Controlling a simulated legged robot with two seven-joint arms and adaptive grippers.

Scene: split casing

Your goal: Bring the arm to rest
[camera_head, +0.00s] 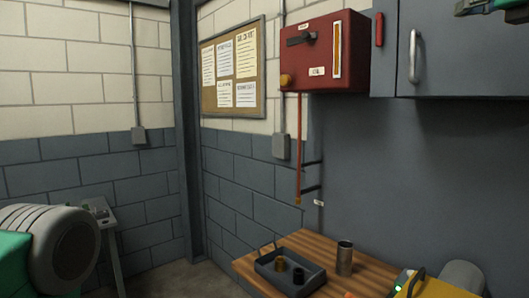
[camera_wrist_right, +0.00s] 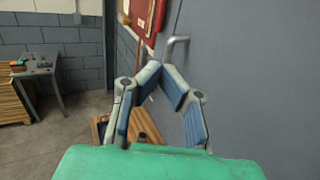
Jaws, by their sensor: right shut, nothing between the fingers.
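My right gripper (camera_head: 484,7) is at the top right edge of the head view, in front of the grey wall cabinet (camera_head: 460,50). Only part of it shows there. In the right wrist view the gripper (camera_wrist_right: 163,78) has its jointed fingers with blue pads brought together. It is shut and empty, in the air. The cabinet's metal handle (camera_head: 414,45) shows to the left of the gripper in the head view; in the wrist view a handle (camera_wrist_right: 176,45) appears just beyond the fingers. My left gripper does not show in either view.
A wooden bench (camera_head: 245,264) stands below, with a dark tray (camera_head: 270,270) of small parts, a metal cup (camera_head: 344,258) and a yellow item (camera_head: 433,287). A small table (camera_wrist_right: 42,70) stands far left; floor between is clear.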

